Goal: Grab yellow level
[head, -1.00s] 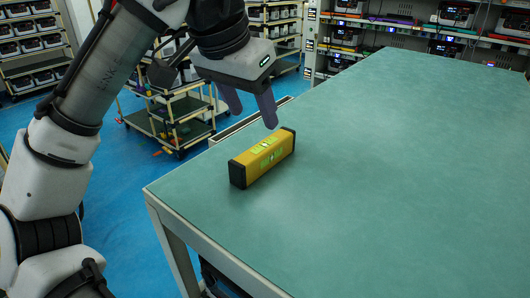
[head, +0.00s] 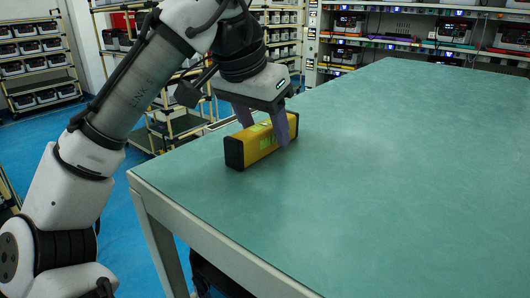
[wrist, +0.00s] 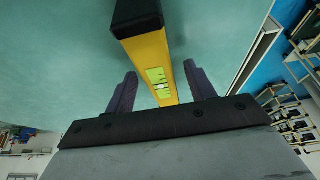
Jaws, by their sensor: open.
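The yellow level (head: 258,145) has black end caps and lies on the green table top (head: 370,150) near its left edge. My gripper (head: 267,127) is open and lowered over the level, with one finger on each side of it. In the wrist view the level (wrist: 148,58) runs between the two open fingers of my gripper (wrist: 160,85), with a green vial facing the camera. A gap shows on both sides there.
The table top is bare to the right of the level. A wheeled cart (head: 178,125) stands on the blue floor past the table's left edge. Racks with boxy devices (head: 455,32) line the back.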

